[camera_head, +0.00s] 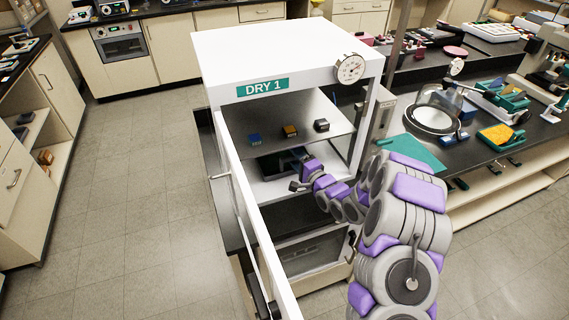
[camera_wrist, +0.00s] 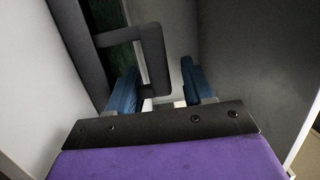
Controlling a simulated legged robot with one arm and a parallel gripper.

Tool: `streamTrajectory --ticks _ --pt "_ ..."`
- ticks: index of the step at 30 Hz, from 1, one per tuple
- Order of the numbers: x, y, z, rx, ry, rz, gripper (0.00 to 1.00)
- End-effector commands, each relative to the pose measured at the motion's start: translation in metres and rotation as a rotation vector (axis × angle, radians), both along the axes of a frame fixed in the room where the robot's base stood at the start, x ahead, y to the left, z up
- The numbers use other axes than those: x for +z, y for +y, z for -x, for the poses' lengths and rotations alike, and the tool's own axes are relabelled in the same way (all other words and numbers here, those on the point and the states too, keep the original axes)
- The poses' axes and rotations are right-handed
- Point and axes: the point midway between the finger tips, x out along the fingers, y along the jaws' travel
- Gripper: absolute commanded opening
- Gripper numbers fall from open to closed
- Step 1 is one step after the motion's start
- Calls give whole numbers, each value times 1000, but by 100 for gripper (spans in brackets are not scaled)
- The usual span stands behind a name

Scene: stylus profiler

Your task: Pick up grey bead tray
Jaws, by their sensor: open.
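The grey bead tray (camera_wrist: 74,40) has a dark green inside and a bar handle (camera_wrist: 153,55) at its near side in the wrist view. In the head view the tray (camera_head: 265,166) sits in the white cabinet's lower bay, partly hidden by the shelf above and my arm. My gripper (camera_wrist: 160,72) is open, with blue fingers either side of the handle's outer bar as seen in the wrist view. The bar appears nearer the left finger; contact cannot be told.
The shelf (camera_head: 270,112) above bears a blue, a gold and a dark block. A bench with instruments stands at right; the left floor is clear.

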Motion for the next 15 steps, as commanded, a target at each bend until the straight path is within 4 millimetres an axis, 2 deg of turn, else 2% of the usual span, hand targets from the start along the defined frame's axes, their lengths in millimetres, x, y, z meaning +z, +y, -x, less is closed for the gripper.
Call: streamTrajectory --ticks 6,15 --pt "-2 16 -19 3 0 2 51" --pt "-1 17 -21 1 0 0 50"
